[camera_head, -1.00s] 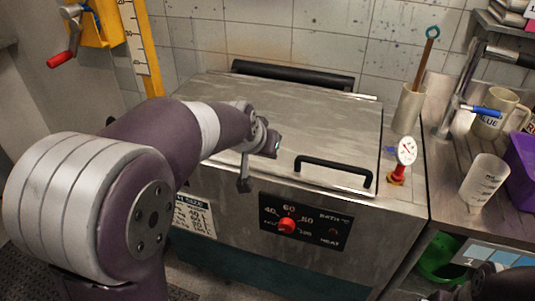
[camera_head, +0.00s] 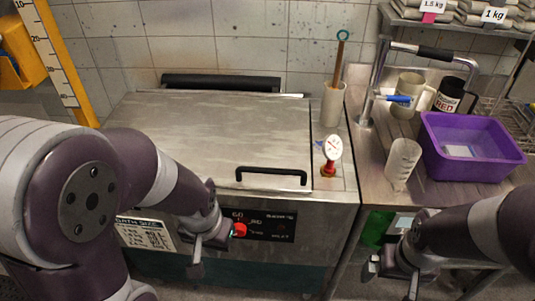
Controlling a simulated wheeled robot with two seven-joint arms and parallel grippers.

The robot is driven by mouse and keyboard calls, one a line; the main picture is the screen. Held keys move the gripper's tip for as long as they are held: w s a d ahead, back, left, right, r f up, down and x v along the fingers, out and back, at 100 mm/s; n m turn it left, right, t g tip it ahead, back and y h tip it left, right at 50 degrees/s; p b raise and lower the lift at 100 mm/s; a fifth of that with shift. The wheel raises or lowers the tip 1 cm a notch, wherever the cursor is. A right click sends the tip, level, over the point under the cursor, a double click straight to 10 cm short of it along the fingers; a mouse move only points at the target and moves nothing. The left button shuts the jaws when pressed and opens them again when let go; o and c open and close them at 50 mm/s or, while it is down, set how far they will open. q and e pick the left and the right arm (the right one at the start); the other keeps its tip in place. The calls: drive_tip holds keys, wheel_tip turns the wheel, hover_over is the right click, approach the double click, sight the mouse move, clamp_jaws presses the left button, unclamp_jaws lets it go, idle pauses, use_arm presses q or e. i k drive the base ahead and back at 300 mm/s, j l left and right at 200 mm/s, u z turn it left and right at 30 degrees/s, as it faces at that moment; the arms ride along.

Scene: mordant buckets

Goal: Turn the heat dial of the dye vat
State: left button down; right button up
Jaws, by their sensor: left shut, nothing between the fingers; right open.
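The dye vat (camera_head: 215,125) is a steel box with a closed lid and a black handle (camera_head: 271,176). Its black control panel (camera_head: 276,229) on the front carries printed numbers and the red heat dial (camera_head: 239,230). My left gripper (camera_head: 203,264) is shut and empty, in front of the vat's front face just left of the dial. The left wrist covers the left part of the panel; whether it touches the dial I cannot tell. My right gripper (camera_head: 395,284) is open and empty at the lower right, in front of the counter.
A red-based gauge (camera_head: 331,155) and a holder with a stirring rod (camera_head: 332,104) stand on the vat's right edge. The counter at right holds a measuring beaker (camera_head: 402,163), mugs (camera_head: 407,96), a tap (camera_head: 370,95) and a purple tub (camera_head: 470,147).

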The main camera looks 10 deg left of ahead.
sight(241, 228)
drive_tip(key=k+l+z, duration=0.25)
drive_tip(key=l, duration=0.2)
drive_tip(key=l+z, duration=0.3)
drive_tip(key=l, duration=0.15)
drive_tip(key=l+z, duration=0.25)
drive_tip(key=l, duration=0.25)
drive_tip(key=k, duration=0.05)
